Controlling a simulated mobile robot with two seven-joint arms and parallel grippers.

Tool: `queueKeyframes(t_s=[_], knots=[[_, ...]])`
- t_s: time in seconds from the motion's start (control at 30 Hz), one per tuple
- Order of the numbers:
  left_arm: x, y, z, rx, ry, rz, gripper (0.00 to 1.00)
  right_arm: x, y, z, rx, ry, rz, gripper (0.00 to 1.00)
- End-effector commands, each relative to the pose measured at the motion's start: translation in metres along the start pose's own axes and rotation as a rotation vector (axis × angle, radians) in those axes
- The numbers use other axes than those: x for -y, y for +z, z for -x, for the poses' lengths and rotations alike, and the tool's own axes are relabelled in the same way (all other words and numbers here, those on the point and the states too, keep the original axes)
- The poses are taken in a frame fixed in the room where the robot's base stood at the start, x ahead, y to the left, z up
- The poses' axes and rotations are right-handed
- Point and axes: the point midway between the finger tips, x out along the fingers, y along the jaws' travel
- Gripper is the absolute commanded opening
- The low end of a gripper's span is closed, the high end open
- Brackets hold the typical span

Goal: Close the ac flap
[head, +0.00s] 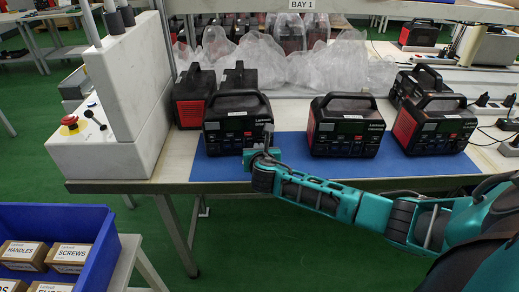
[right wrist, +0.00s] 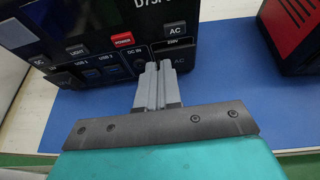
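A black power station (head: 236,122) stands at the front left of the blue mat, its control face toward me. In the right wrist view its panel (right wrist: 100,40) shows LIGHT, a red POWER button, USB, DC IN and AC labels. The AC area (right wrist: 180,50) is at the panel's right, partly hidden behind my fingers; I cannot tell whether a flap there is open. My right gripper (head: 268,134) is at the station's lower right front. In the right wrist view its grey fingers (right wrist: 158,68) are together, with nothing seen between them, close to the panel; contact is unclear. My left gripper is out of view.
Two similar stations (head: 345,127) (head: 436,128) stand to the right, with others behind. Clear plastic bags (head: 300,62) lie at the back. A white fixture with a red button (head: 70,124) is at the left. The blue mat's front (head: 215,178) is free.

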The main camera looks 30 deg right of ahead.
Motion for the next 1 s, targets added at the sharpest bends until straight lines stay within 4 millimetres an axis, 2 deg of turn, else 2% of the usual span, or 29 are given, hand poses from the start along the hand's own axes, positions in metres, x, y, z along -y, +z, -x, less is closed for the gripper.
queueKeyframes(t_s=[0.03,0.3,0.63,0.77,1.0], knots=[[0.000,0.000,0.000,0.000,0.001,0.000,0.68,0.000,0.001,0.000,0.001,0.002,-0.002,0.05],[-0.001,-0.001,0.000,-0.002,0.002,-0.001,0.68,0.000,0.001,0.000,0.001,0.002,-0.001,0.30],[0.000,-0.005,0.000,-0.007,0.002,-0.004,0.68,0.000,0.001,0.005,0.000,0.002,0.000,0.30],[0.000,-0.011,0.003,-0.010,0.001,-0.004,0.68,0.000,0.002,0.021,0.000,0.003,0.002,0.30],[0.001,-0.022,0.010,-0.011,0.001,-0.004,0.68,-0.001,0.002,0.071,-0.001,0.006,0.002,0.30]])
